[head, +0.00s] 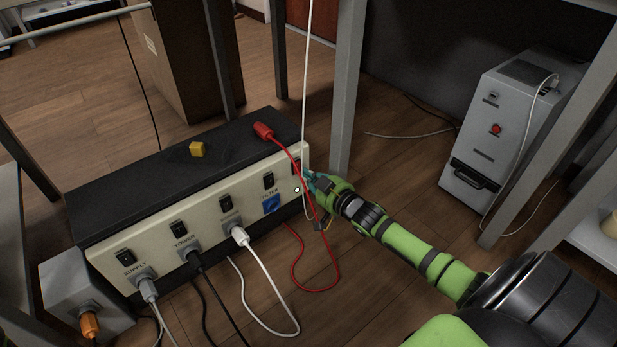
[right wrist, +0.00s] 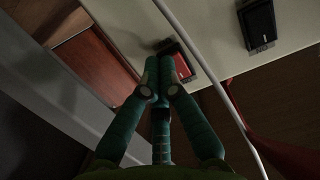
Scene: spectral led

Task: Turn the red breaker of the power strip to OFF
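The power strip (head: 215,200) is a long black box with a cream front panel carrying several black rocker switches. The red breaker (right wrist: 185,66) shows in the right wrist view, set in a dark frame on the cream panel and partly hidden by my fingertips. I cannot tell its position or whether the fingers touch it. My right gripper (head: 314,182) is at the right end of the panel. Its green fingers are brought together with tips at the red breaker in the wrist view (right wrist: 164,78), holding nothing visible. My left gripper is not in view.
A red cable with a red plug (head: 263,131) hangs over the panel beside my gripper, and a white cable (head: 305,90) runs down there too. Table legs (head: 347,90) stand close by. A grey tower (head: 500,135) stands at right.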

